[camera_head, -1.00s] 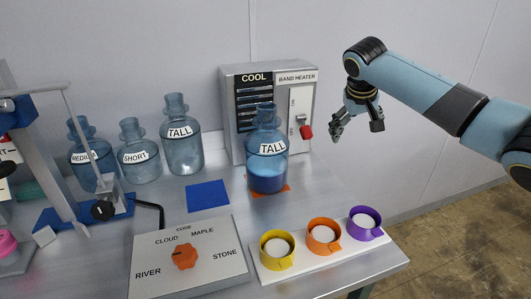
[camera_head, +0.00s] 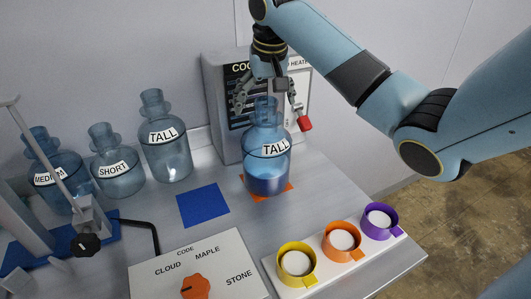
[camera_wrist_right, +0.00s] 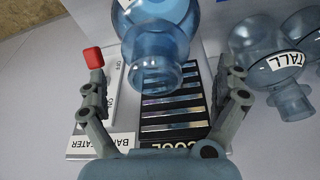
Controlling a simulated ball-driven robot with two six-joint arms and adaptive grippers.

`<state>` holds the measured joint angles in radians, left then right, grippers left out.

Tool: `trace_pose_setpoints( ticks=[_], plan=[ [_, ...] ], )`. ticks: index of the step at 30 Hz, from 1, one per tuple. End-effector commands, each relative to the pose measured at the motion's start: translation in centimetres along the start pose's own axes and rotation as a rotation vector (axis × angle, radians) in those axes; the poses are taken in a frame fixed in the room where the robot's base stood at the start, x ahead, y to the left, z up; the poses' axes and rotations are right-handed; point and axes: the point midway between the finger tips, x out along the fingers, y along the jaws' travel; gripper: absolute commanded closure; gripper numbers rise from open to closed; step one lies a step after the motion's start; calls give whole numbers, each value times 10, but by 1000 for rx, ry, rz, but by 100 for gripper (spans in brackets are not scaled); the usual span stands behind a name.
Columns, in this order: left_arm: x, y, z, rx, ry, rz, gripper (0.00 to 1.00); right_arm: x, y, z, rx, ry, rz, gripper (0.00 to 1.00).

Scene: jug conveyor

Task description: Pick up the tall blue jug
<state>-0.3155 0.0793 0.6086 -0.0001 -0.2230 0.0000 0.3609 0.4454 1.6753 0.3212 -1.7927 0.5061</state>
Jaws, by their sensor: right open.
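The tall blue jug (camera_head: 266,165) stands upright on an orange square mat (camera_head: 284,192), with a "TALL" label and blue contents in its lower part. My right gripper (camera_head: 268,106) is open above it, its fingers apart on either side of the jug's neck in the head view. In the right wrist view the jug (camera_wrist_right: 153,30) shows its neck and mouth between the open fingers of the gripper (camera_wrist_right: 163,80); I see no contact. My left gripper is not in view.
A metal box (camera_head: 218,105) with a red-tipped lever (camera_head: 305,123) stands close behind the jug. Another tall jug (camera_head: 166,150), a short jug (camera_head: 117,175) and a medium jug (camera_head: 55,180) stand left. A blue mat (camera_head: 203,205) is bare. Coloured cups (camera_head: 342,241) stand at front right.

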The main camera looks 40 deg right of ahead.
Motion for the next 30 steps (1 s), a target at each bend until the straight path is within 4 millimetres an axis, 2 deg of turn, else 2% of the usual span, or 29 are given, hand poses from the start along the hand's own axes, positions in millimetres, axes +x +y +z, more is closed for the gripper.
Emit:
trace_pose_setpoints(
  ticks=[5, 12, 20, 30],
  plan=[
    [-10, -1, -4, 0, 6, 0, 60, 18, 4, 1, 0, -4, 2, 0],
    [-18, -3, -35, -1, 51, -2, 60, 51, 6, 0, 0, -1, 1, 0],
    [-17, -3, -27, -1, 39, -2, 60, 54, 6, 0, -1, 1, 0, 0],
    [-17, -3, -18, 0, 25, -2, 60, 54, 6, 0, -1, 1, 0, 44]
  ],
)
